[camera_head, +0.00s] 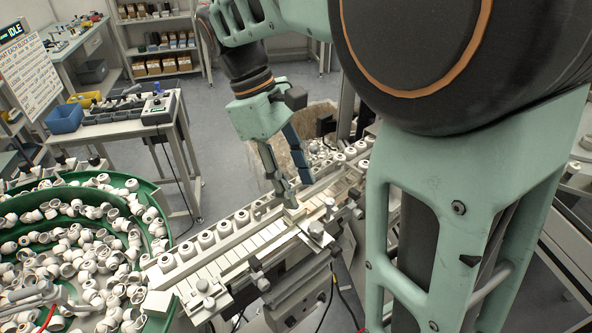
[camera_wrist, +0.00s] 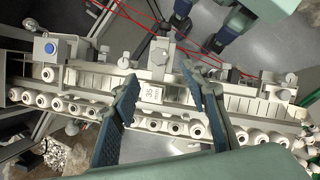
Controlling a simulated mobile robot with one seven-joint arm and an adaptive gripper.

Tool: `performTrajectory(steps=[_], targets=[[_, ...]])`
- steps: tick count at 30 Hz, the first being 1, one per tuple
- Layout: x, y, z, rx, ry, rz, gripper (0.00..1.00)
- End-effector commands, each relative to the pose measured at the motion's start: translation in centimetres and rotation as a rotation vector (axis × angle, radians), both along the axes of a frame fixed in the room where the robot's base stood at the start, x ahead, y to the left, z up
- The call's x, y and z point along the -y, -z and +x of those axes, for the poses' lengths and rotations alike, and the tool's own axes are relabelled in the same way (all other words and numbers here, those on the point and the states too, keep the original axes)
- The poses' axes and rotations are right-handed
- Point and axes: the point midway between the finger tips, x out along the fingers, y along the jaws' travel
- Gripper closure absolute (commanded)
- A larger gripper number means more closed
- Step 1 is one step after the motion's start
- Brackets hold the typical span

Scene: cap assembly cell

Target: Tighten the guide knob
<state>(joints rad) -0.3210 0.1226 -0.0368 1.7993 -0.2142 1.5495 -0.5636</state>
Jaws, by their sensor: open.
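A conveyor rail (camera_head: 235,262) with pale slats crosses the cell diagonally. Several pale round knobs stand along its near side; one knob (camera_head: 318,230) is near the middle and another knob (camera_head: 203,286) is at the lower left. I cannot tell which is the guide knob. In the wrist view, knobs show left of my fingers (camera_wrist: 123,62) and far right (camera_wrist: 283,94). My gripper (camera_head: 295,188) is open above the rail, fingers pointing down. A small block labelled 35 mm (camera_wrist: 151,93) appears between the fingers (camera_wrist: 160,75), with no clear contact; it also shows in the head view (camera_head: 294,213).
White caps (camera_head: 207,239) line the rail's far side. A green bowl (camera_head: 165,200) full of white fittings is at the left. A box with a blue button (camera_wrist: 47,48) is at the rail's left in the wrist view. A bench (camera_head: 130,128) stands behind; grey floor is open around it.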

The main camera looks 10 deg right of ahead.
Motion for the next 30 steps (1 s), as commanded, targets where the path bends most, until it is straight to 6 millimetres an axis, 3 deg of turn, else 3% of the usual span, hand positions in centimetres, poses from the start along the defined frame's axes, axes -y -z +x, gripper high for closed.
performTrajectory(steps=[9,15,26,30], targets=[[1.9,5.4,-1.6,-0.003,-0.001,-0.002,0.59],[2.6,7.7,-2.1,-0.001,0.0,-0.001,0.59],[2.8,8.3,-2.2,0.001,-0.001,0.0,0.59],[2.8,8.3,-2.2,0.0,-0.001,0.0,0.72]])
